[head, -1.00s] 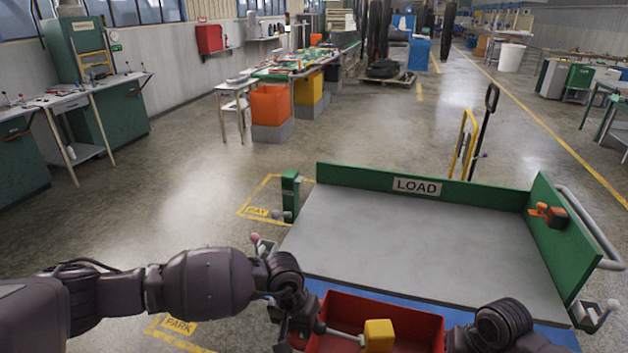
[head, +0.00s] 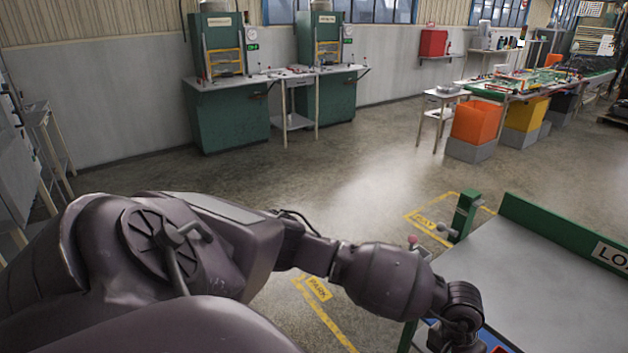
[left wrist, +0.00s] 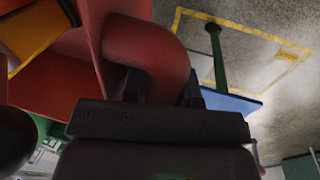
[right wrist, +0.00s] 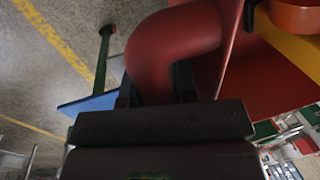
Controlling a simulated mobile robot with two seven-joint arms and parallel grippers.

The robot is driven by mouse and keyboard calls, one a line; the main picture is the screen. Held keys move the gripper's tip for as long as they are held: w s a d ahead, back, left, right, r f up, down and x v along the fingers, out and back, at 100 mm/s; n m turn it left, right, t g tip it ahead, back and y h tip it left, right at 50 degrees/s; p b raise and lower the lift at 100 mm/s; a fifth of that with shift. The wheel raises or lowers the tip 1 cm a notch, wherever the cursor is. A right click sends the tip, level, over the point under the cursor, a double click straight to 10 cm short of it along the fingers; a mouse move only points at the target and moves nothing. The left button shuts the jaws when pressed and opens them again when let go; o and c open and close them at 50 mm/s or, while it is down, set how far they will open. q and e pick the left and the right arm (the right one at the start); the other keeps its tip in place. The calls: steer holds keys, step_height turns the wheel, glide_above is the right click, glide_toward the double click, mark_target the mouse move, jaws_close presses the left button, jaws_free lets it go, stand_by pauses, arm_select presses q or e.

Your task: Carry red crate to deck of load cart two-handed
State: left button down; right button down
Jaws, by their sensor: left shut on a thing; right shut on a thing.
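The red crate (head: 492,339) barely shows at the bottom edge of the head view. Its red wall (left wrist: 40,85) and a thick curved red handle (left wrist: 150,50) fill much of the left wrist view. My left gripper (left wrist: 160,98) is shut on that handle. In the right wrist view my right gripper (right wrist: 155,95) is shut on the opposite red handle (right wrist: 170,45), beside the crate wall (right wrist: 265,80). The right arm is outside the head view. The load cart's grey deck (head: 530,270) lies just beyond the crate; the sign on its green panel (head: 560,232) is cut off.
Something yellow (left wrist: 30,35) is inside the crate. A green post (head: 465,213) stands at the deck's left corner. Green workbenches (head: 230,118) and an orange bin (head: 476,121) stand farther back, with open floor between.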

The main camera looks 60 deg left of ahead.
arm_select(q)
steer(key=shift+w+a, duration=0.2)
steer(key=shift+a, duration=0.05)
arm_select(e)
steer(key=shift+w+d, duration=0.1)
steer(key=shift+w, duration=0.1)
